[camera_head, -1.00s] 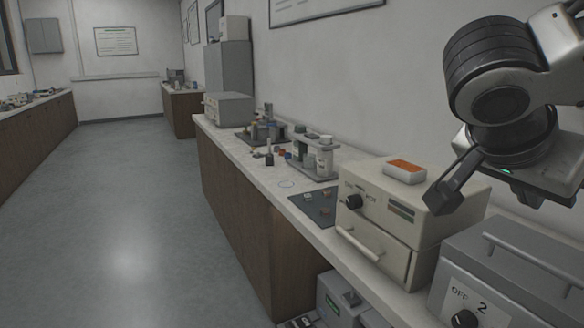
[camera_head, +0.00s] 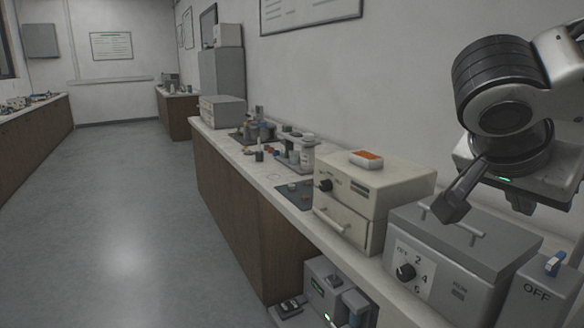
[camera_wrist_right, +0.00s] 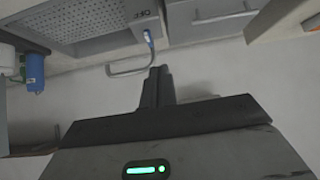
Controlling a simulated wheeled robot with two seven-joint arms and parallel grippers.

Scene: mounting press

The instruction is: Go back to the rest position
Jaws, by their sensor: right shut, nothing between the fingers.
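My right gripper (camera_head: 454,208) hangs at the right of the head view, above the grey box with the numbered dial (camera_head: 470,232), with nothing in its fingers. In the right wrist view its two dark fingers (camera_wrist_right: 158,84) are together in front of the pale wall. My left gripper is in neither view.
A cream box with a drawer (camera_head: 385,183) stands on the counter, with a white and orange item (camera_head: 366,159) on top. A smaller grey box marked OFF (camera_head: 535,295) stands at the far right. Small lab items stand farther along the counter. The floor (camera_head: 130,220) is clear.

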